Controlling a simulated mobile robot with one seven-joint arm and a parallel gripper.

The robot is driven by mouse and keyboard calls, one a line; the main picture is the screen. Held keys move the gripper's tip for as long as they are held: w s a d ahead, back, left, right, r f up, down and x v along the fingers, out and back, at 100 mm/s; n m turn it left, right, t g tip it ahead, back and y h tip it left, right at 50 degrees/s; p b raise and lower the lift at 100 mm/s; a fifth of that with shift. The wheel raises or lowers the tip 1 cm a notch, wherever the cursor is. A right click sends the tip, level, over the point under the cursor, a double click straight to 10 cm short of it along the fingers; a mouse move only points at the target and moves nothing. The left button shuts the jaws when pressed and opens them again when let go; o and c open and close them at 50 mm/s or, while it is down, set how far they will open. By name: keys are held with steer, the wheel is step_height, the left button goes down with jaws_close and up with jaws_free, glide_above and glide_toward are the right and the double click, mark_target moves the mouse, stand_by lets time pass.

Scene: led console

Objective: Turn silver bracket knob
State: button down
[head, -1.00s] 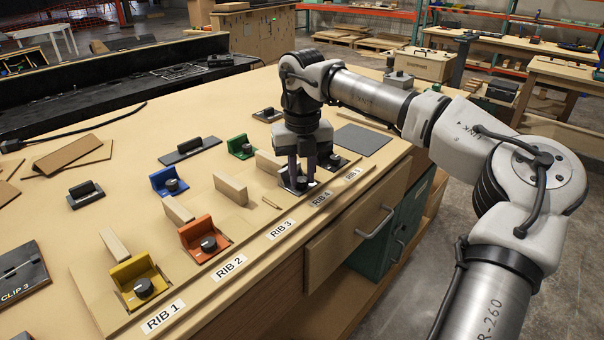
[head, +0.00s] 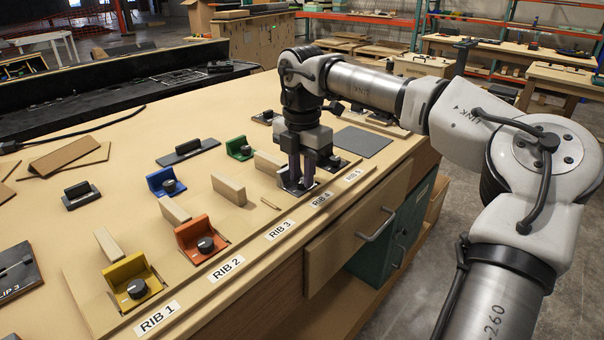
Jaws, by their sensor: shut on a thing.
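The silver bracket (head: 291,189) sits in the row of brackets, between the RIB 3 and RIB 4 labels. My gripper (head: 301,180) points straight down over it, with its fingers shut around the bracket's knob. The fingers hide the knob and much of the bracket, so the knob's pointer direction cannot be seen.
An orange bracket (head: 187,238) and a yellow bracket (head: 118,278) with black knobs stand to the left. Blue (head: 157,181) and green (head: 238,146) brackets stand farther back. Wooden ribs (head: 229,189) stand between them. A dark bracket (head: 337,163) is close on the right of my gripper.

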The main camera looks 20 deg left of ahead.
mark_target(301, 180)
steer(key=shift+r+m, duration=0.25)
steer(key=shift+m, duration=1.35)
steer(key=c, duration=1.5)
jaws_free()
steer(key=shift+f, duration=0.1)
step_height(301, 180, up, 14)
steer(key=shift+p, duration=0.45)
steer(key=shift+s+f, duration=0.1)
